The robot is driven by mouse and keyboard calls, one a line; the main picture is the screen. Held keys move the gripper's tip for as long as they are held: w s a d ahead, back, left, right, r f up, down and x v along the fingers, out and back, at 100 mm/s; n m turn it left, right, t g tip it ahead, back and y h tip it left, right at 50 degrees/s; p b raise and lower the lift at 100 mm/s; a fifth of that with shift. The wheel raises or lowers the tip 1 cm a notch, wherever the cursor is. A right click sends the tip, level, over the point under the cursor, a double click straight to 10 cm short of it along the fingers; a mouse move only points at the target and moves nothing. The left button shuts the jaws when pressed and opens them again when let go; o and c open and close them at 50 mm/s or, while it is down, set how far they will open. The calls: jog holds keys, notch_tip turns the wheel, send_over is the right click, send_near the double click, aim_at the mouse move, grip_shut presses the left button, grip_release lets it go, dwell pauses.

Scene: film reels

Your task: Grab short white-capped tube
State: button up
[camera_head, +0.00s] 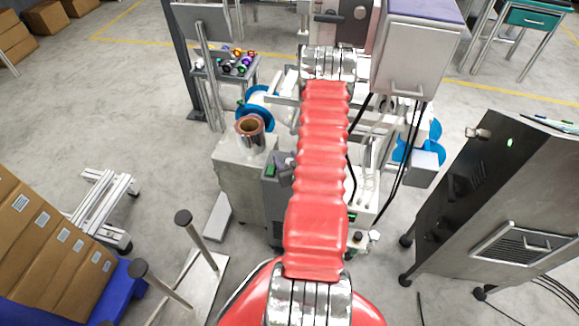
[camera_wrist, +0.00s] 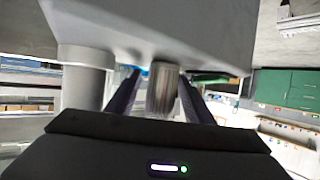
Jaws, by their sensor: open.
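In the wrist view my gripper (camera_wrist: 160,76) is open, with one dark finger on each side of a short, shiny metal cylinder (camera_wrist: 162,92). The cylinder stands out below a large pale grey body. I cannot tell whether it is the tube, and no white cap can be made out on it. Gaps seem to show between it and the fingers, but contact is hard to judge. A thicker pale grey cylinder (camera_wrist: 86,82) is to the left of the fingers. In the head view my gripper cannot be made out, and no white-capped tube can be picked out.
In the head view a small stand (camera_head: 236,72) holds several colourful reels. A copper-brown roll (camera_head: 250,126) sits on a grey cabinet (camera_head: 240,180). A dark metal cabinet (camera_head: 480,190) is at right and boxes (camera_head: 48,235) at left. Open floor lies at left.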

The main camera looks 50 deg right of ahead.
dwell(0.3)
jog(key=c, duration=1.1)
jog(key=shift+c, duration=0.2)
jog(key=shift+r, duration=0.15)
